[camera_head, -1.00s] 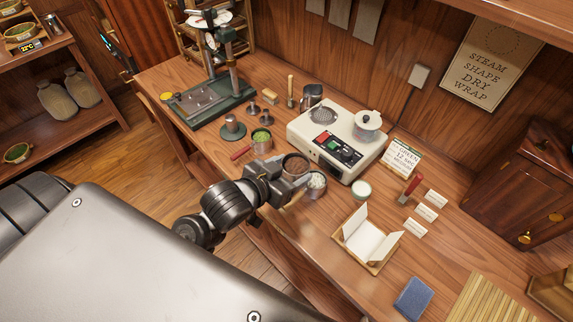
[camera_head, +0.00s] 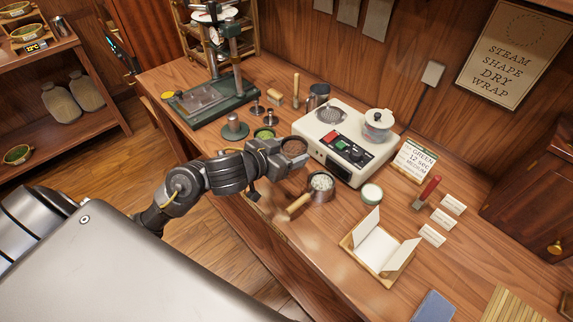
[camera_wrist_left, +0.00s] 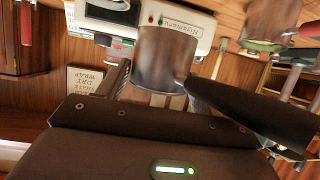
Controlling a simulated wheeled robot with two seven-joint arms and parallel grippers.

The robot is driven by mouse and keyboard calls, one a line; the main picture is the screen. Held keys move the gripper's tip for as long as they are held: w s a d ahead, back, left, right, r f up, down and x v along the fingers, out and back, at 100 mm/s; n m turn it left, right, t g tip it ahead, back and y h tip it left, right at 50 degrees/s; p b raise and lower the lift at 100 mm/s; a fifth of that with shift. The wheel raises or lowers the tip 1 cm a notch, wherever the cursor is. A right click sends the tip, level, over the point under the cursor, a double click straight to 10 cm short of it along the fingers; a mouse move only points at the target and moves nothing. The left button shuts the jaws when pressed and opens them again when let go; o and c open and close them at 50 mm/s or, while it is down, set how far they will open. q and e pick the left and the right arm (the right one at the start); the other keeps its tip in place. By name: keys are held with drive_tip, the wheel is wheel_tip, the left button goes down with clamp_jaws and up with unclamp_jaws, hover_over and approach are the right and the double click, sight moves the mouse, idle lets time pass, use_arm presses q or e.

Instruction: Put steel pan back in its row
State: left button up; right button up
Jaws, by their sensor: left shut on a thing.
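The steel pan (camera_head: 294,148) with brown contents is at my left gripper (camera_head: 276,160) in the head view. In the left wrist view its steel wall (camera_wrist_left: 163,62) and black handle (camera_wrist_left: 250,108) show close up. My left gripper is shut on this pan, with the grip itself mostly hidden. Beside it are a pan with green contents (camera_head: 264,134), behind to the left, and a pan with white contents and a wooden handle (camera_head: 320,186), to the front right. I cannot tell whether the held pan touches the table. My right gripper is not in view.
The cream steamer (camera_head: 345,142) stands close behind the pans. A white-topped jar (camera_head: 371,194) and an open paper wrapper on a tray (camera_head: 378,248) lie to the right. The press (camera_head: 215,95) is at the back left. Table room is free in front of the wrapper.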

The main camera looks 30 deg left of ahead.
use_arm(q)
drive_tip(key=w+f, duration=0.1)
drive_tip(key=w+a+f, duration=0.1)
drive_tip(key=f, duration=0.1)
drive_tip(key=w+a+f+b, duration=0.1)
drive_tip(key=shift+f, duration=0.2)
drive_tip(key=shift+w+a+f, duration=0.1)
drive_tip(key=shift+w+f, duration=0.05)
drive_tip(key=shift+f, duration=0.2)
wheel_tip(320, 180, down, 3)
drive_tip(key=shift+w+a+r+b, duration=0.1)
drive_tip(key=shift+w+r+b, duration=0.1)
drive_tip(key=shift+b, duration=0.45)
drive_tip(key=shift+f, duration=0.35)
drive_tip(key=shift+f, duration=0.2)
drive_tip(key=o, duration=1.1)
